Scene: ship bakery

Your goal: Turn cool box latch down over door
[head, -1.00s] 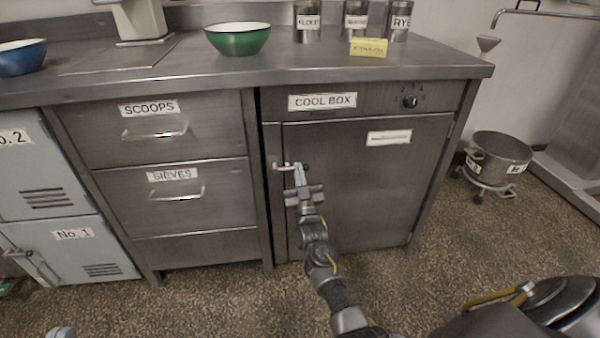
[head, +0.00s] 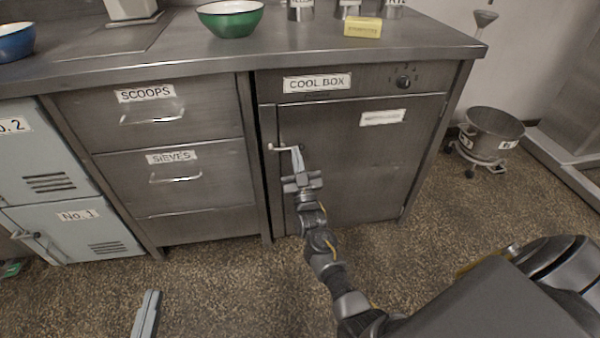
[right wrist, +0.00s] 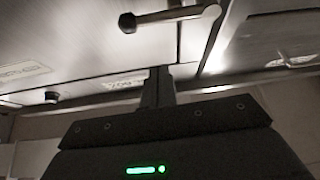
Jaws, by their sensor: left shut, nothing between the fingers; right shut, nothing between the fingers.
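The cool box door (head: 355,170) is closed. My left gripper (head: 149,308) is shut and empty at the bottom left, far from the latch.
Drawers labelled SCOOPS (head: 150,120) and SIEVES (head: 178,178) stand left of the cool box. The counter (head: 300,55) above holds a green bowl (head: 231,18) and a yellow block (head: 363,27). A wheeled pot (head: 490,133) stands right. The floor in front is open.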

